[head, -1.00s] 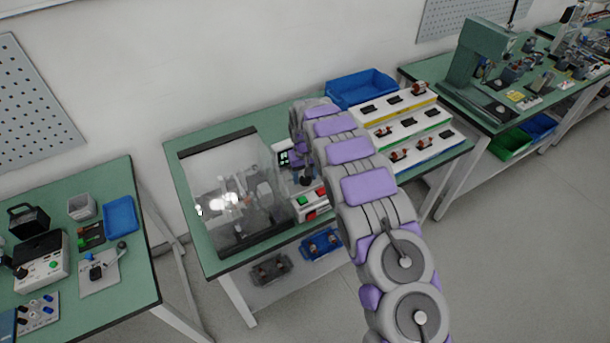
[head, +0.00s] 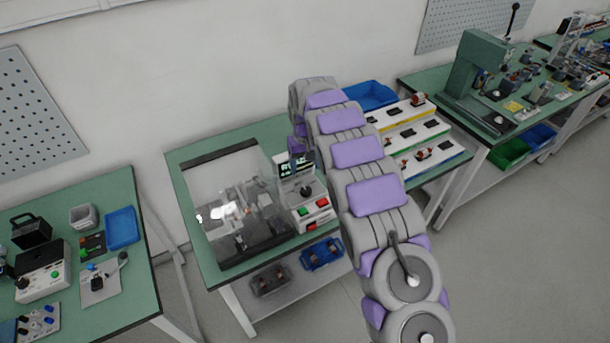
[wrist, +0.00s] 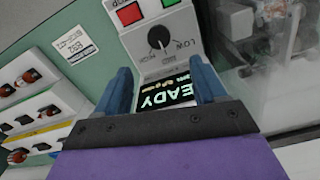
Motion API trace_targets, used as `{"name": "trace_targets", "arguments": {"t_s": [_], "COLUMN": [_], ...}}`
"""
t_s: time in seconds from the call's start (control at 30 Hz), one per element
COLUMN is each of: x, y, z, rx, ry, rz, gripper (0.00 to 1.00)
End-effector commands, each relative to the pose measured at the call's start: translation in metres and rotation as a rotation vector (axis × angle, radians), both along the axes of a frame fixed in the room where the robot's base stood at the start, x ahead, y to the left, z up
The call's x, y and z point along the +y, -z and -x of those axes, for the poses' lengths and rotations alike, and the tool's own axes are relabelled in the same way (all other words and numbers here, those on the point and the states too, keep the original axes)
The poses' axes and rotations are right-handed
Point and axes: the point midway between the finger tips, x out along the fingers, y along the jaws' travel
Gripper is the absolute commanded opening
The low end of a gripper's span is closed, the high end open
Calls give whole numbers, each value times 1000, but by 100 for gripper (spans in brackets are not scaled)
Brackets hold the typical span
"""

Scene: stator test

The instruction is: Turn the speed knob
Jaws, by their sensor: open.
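The speed knob (wrist: 158,37) is a dark round knob with LOW lettering beside it, on a light control panel (wrist: 140,60). In the wrist view it lies beyond and between my gripper's fingertips, apart from them. My gripper (wrist: 163,78) is open and empty, with two blue fingers over the panel's display (wrist: 165,95), whose lettering reads partly "EADY". In the head view the knob (head: 306,191) shows on the panel, below the lit display (head: 296,166). My gripper's fingers are mostly hidden there behind my arm.
Red and green buttons (wrist: 130,14) sit beside the knob. A clear-covered test enclosure (head: 232,205) stands left of the panel. Tiered racks of small parts (head: 410,135) and a blue bin (head: 370,95) stand to the right. Bare green tabletop (head: 215,142) shows behind the enclosure.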

Motion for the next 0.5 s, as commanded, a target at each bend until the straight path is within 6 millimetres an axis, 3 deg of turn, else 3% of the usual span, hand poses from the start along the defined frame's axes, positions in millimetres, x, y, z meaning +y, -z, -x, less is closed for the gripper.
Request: {"name": "trace_targets", "arguments": {"t_s": [0.03, 0.2, 0.5], "x": [1, 1, 1], "y": [-14, -44, -65], "z": [-2, -1, -1], "rx": [-8, -5, -2], "ry": [0, 0, 0], "rz": [-2, -1, 0], "gripper": [70, 70, 70]}}
